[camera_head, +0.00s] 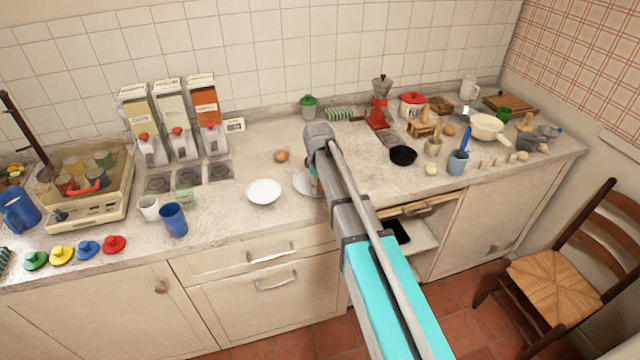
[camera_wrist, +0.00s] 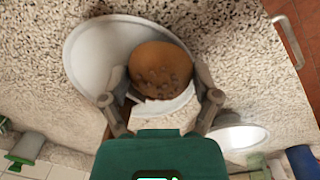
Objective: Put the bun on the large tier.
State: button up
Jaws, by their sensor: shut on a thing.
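The bun (camera_wrist: 161,69), round and brown with dark spots, is between the fingertips of my gripper (camera_wrist: 162,88) in the wrist view. My gripper is shut on it. A large white round plate (camera_wrist: 92,50), apparently the large tier, lies below and beside the bun. A smaller white surface (camera_wrist: 168,106) shows under the bun's edge; its shape is partly hidden. In the head view, the large plate's rim (camera_head: 303,184) shows at the left of my arm, and my arm hides most of it and the fingers. I cannot tell whether the bun touches the plate.
A white plate (camera_head: 264,191) stands just left of the large plate. A small brown round thing (camera_head: 281,155) lies behind. A blue mug (camera_head: 173,219) and dispensers (camera_head: 177,115) are farther left. A black pan (camera_head: 403,155) and red grinder (camera_head: 379,108) stand right of my arm.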

jog(key=shift+f+b, duration=0.4)
jog(key=shift+f, duration=0.1)
jog(key=o, duration=1)
jog(key=shift+o, duration=0.2)
jog(key=shift+r, duration=0.1)
notch_tip(320, 180, up, 8)
jog(key=p, duration=0.8)
jog(key=shift+r, duration=0.1)
jog(key=s+a+n+p, duration=0.1)
jog(key=s+a+n, duration=0.1)
jog(key=s+a, duration=0.7)
jog(key=s+a+r+n, duration=0.1)
jog(key=s+a+n, duration=0.1)
jog(key=s+a, duration=0.7)
jog(key=a, duration=0.6)
jog(key=shift+a+r+p, duration=0.2)
jog(key=shift+p, duration=0.15)
